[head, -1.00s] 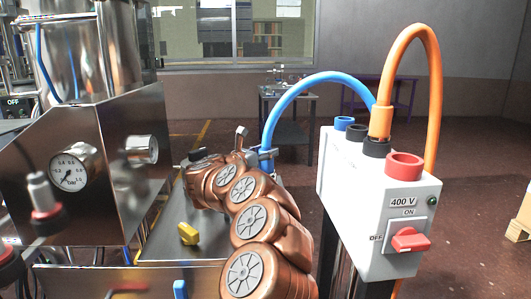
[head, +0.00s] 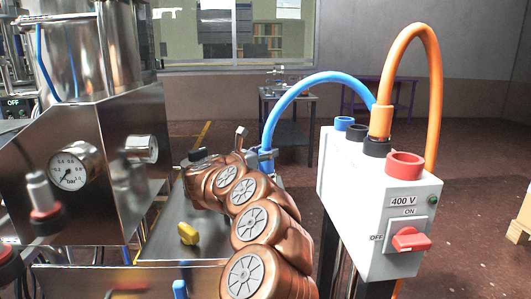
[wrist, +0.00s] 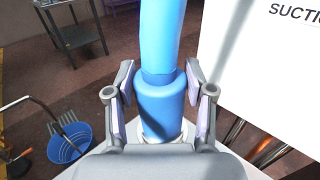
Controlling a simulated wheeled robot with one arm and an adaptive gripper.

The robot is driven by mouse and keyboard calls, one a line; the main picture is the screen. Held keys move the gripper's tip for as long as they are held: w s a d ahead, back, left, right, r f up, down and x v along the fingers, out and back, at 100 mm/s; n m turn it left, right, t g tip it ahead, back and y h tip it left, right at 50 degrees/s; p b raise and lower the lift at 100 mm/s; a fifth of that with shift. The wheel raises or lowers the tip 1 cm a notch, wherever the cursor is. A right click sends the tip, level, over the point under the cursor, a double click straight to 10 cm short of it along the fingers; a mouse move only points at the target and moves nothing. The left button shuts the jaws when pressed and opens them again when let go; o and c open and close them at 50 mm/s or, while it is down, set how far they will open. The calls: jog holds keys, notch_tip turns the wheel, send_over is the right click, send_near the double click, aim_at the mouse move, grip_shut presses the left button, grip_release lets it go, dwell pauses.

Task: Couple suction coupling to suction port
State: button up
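The suction coupling (wrist: 160,108) is a blue cylinder on the end of a thick blue hose (head: 309,82). In the wrist view it stands between the two fingers of my gripper (wrist: 160,82), with narrow gaps showing beside it. The fingers look apart, around the coupling and not clamped on it. A pale metallic ring (wrist: 178,132) shows at the coupling's lower end. My palm hides what lies below, so I cannot tell whether it is seated on a port. In the head view the coupling (head: 265,160) is just beyond my copper arm, which hides most of the gripper.
A white 400 V box (head: 385,205) with an orange cable (head: 434,85) stands close on the right. A white panel (wrist: 270,65) with partly visible "SUCTI" lettering is right of the gripper.

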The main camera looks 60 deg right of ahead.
jog(key=o, duration=0.5)
jog(key=shift+c, duration=0.2)
jog(key=w+a, duration=0.1)
jog(key=a, duration=1.1)
jog(key=shift+w, duration=0.2)
